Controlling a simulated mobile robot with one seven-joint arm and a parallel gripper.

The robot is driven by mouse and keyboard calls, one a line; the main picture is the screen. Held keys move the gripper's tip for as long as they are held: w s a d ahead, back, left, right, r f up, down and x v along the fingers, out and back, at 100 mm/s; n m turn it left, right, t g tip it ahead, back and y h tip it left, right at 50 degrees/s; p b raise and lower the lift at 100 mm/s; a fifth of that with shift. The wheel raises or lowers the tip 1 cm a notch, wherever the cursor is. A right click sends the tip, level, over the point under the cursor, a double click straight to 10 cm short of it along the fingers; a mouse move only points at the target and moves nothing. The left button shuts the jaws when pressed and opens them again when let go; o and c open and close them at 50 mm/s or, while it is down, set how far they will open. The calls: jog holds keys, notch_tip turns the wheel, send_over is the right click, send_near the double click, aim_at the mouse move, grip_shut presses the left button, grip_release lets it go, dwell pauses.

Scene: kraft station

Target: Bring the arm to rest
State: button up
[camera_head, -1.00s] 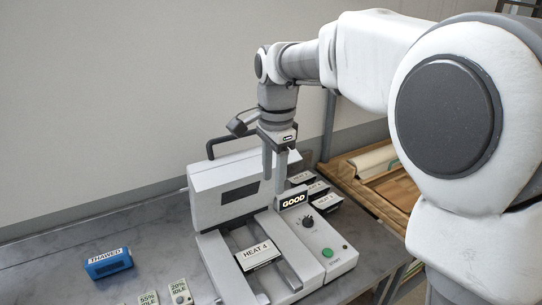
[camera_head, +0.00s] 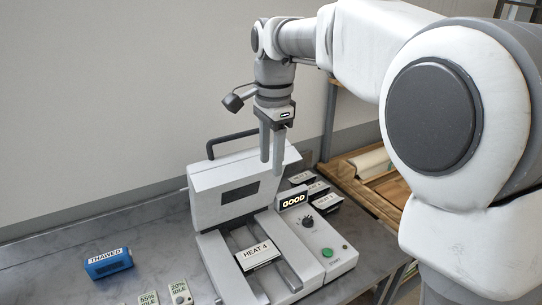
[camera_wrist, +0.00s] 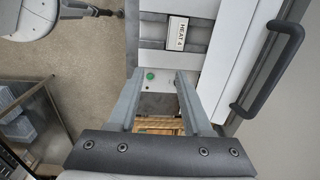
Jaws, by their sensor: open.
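My gripper (camera_head: 271,157) is open and empty, pointing down in the air over the white machine in the head view. Its two fingers (camera_wrist: 155,100) stand apart in the wrist view, with nothing between them but the scene below. The machine (camera_head: 222,190) has its lid raised, with a dark handle on top. A plate marked "HEAT 4" (camera_head: 258,255) lies on the machine's lower bed; it also shows in the wrist view (camera_wrist: 177,32). The machine's small display (camera_head: 293,200) reads "GOOD".
A blue block marked "THAWED" (camera_head: 108,263) and two small labelled tags (camera_head: 180,293) sit on the grey counter (camera_head: 60,255) at left. Several labelled plates (camera_head: 318,188) stand right of the machine. A wooden shelf (camera_head: 345,180) is at right. The wall (camera_head: 110,90) rises behind.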

jog(key=s+d+f+n+t+b, duration=0.25)
jog(key=s+d+n+b, duration=0.2)
jog(key=s+d, duration=0.6)
jog(key=s+d+f+n+t+b, duration=0.2)
jog(key=s+d+f+n, duration=0.4)
jog(key=s+f, duration=0.3)
jog(key=s+d+b, duration=0.1)
jog(key=s, duration=0.1)
jog(key=shift+s+d+n+t, duration=0.35)
